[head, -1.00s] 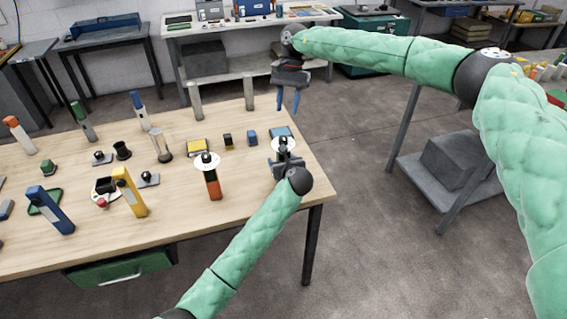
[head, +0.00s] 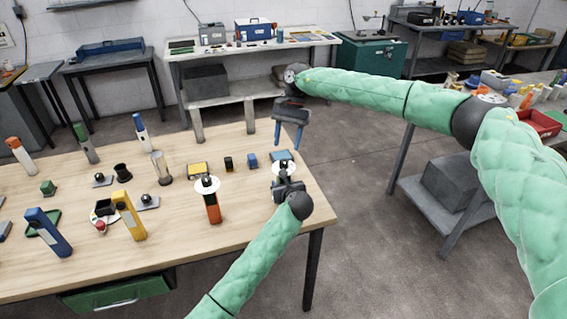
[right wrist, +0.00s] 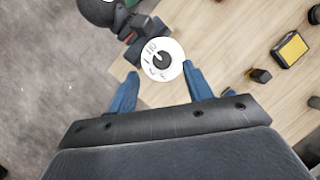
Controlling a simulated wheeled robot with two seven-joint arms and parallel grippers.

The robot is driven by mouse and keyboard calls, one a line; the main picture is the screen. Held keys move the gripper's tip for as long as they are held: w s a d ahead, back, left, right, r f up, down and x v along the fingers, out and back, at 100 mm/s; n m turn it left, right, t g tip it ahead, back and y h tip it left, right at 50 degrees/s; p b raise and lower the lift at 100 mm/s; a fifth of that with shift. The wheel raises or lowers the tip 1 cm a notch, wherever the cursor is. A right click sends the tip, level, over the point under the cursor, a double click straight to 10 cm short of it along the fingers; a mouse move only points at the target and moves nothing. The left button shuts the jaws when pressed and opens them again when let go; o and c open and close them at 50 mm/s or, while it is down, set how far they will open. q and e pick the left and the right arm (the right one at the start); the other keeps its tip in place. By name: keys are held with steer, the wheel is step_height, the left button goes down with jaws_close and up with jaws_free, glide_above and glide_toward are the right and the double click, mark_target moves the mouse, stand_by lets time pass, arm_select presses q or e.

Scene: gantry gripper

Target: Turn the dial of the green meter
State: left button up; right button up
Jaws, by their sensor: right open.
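A white round dial with a dark knob (head: 284,168) sits at the right end of the wooden table in the head view. The body under it is hidden, so its green colour does not show. In the right wrist view the dial (right wrist: 162,60) lies beyond the fingertips. My right gripper (head: 290,143) points down above the dial, with its blue fingers (right wrist: 161,88) open and empty. My left gripper (head: 288,188) is at the meter, just below the dial; whether its fingers are closed on the body is hidden.
An orange meter with a similar white dial (head: 211,206) stands to the left. A yellow handheld device (head: 129,216), a blue one (head: 48,232) and small blocks occupy the wooden table (head: 178,242). The floor right of the table is clear.

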mark_target(284, 161)
steer(key=shift+s+a, duration=0.35)
steer(key=shift+s, duration=0.2)
steer(key=shift+s+a+r, duration=0.1)
steer(key=shift+s+r, duration=0.1)
steer(key=shift+r, duration=0.05)
steer(key=m, duration=0.1)
steer(key=r+m+t, duration=0.1)
steer(key=m, duration=0.2)
steer(key=shift+s+a+r+m, duration=0.2)
steer(key=shift+s+a+m, duration=0.05)
steer(key=shift+s+m, duration=0.15)
step_height(284, 161, down, 8)
steer(key=m+t, duration=0.1)
steer(key=m, duration=1)
steer(key=m+t+h, duration=0.1)
steer(key=m, duration=1)
steer(key=m+t, duration=0.1)
steer(key=m, duration=1)
steer(key=shift+w+d+f+h, duration=0.1)
steer(key=shift+w+d+h, duration=0.05)
steer(key=shift+h, duration=0.25)
